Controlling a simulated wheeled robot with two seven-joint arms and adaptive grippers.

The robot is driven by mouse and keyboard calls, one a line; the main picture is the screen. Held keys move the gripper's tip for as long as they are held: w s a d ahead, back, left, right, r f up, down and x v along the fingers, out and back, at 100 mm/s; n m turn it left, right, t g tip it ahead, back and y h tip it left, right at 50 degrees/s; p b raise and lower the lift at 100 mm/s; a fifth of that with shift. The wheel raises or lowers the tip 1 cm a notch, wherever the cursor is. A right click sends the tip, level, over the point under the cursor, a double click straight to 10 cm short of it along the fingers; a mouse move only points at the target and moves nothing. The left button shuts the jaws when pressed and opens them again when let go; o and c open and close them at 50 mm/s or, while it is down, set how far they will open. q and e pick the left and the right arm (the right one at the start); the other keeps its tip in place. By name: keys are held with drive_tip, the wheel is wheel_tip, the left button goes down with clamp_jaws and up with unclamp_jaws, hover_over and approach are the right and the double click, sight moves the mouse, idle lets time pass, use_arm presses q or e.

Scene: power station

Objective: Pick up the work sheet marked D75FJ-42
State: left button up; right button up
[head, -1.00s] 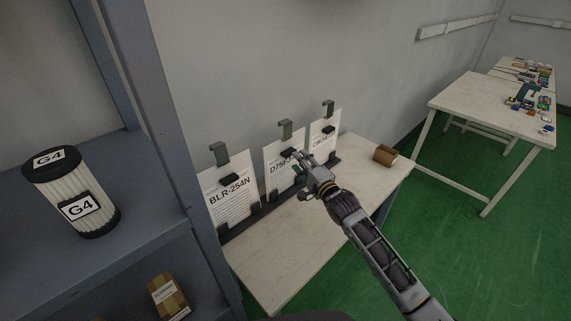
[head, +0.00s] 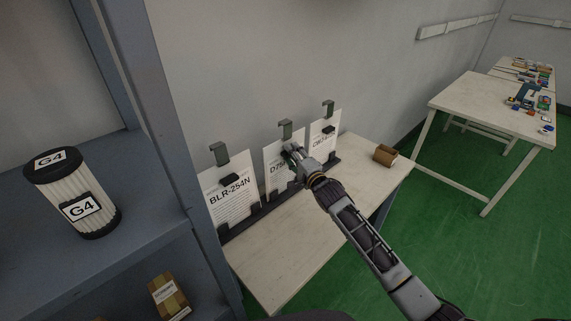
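The work sheet whose visible mark begins D75 (head: 272,181) stands upright in the middle of three sheets in a dark rack on the table; the rest of its mark is hidden behind my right gripper. My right gripper (head: 291,154) is at the upper part of this sheet, by its dark clip. Its fingers overlap the sheet and clip, and I cannot tell whether they are open or shut. The sheet marked BLR-254N (head: 231,199) stands to the left, and a third sheet (head: 323,136) stands to the right. My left gripper is not in view.
The sheets stand on a pale table (head: 283,251) against the wall, with a small brown box (head: 385,155) at its right. A blue-grey shelf (head: 133,240) on the left holds a G4 filter (head: 72,193). Another table (head: 480,104) stands at the right.

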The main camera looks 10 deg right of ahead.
sight(290, 127)
drive_tip(key=shift+c, duration=0.3)
clamp_jaws()
drive_tip(key=shift+r, duration=0.1)
idle(0.4)
drive_tip(key=shift+r, duration=4.95)
